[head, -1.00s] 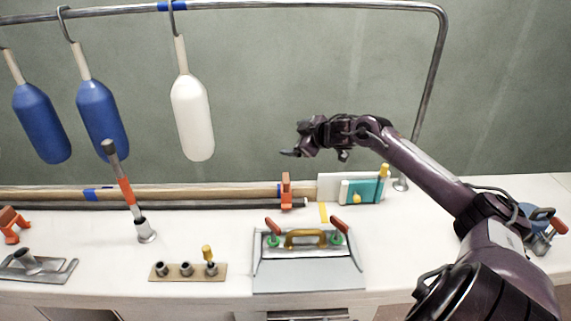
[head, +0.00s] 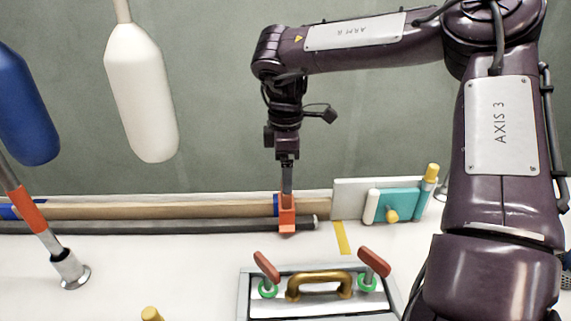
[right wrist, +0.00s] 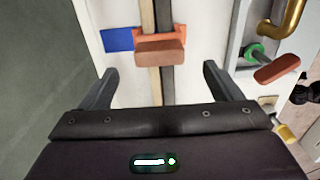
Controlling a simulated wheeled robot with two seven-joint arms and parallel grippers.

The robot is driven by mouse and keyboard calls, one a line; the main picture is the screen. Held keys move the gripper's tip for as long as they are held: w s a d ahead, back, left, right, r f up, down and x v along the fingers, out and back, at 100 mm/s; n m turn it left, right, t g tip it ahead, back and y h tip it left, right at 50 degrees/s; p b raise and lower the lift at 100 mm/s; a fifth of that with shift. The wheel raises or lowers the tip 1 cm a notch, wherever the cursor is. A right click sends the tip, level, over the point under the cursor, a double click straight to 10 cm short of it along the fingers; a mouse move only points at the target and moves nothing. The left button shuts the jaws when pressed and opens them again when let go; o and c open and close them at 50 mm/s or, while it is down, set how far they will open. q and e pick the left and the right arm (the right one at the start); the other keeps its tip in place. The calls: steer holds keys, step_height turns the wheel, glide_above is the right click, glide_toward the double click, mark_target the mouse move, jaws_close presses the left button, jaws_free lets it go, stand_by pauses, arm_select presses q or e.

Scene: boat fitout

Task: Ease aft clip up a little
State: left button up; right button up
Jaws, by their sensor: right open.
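An orange clip (head: 287,217) sits around the wooden pole (head: 160,211) and dark rod (head: 150,228) near their right end, beside a blue band. In the right wrist view the clip (right wrist: 160,50) shows a paler red-brown block on top. My right gripper (head: 287,192) points down just above the clip in the head view. In the right wrist view its two fingers (right wrist: 160,78) are spread wide, with nothing between the tips, and the clip lies just beyond them. Whether a finger touches the clip cannot be told. My left gripper is not in view.
A hatch with a brass handle (head: 318,284) and two red-handled latches lies in front. A teal block (head: 398,204) and white panel stand right of the clip. White (head: 142,95) and blue (head: 25,110) fenders hang at left. A tilted rod (head: 40,230) stands at left.

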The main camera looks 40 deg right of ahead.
mark_target(286, 205)
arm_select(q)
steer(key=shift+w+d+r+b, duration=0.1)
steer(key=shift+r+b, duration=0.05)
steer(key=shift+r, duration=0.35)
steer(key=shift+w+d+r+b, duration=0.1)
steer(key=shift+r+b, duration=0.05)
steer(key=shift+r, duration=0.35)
arm_select(e)
step_height(286, 205, down, 7)
steer(key=shift+r, duration=0.1)
steer(key=shift+c, duration=0.2)
steer(key=shift+d, duration=0.1)
steer(key=c, duration=1.2)
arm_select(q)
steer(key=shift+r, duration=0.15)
arm_select(e)
steer(key=shift+w+r, duration=0.15)
steer(key=shift+r, duration=0.1)
arm_select(q)
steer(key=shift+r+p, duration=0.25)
steer(key=shift+p, duration=0.2)
arm_select(e)
steer(key=shift+r, duration=0.45)
steer(key=o, duration=1.3)
steer(key=shift+f, duration=0.1)
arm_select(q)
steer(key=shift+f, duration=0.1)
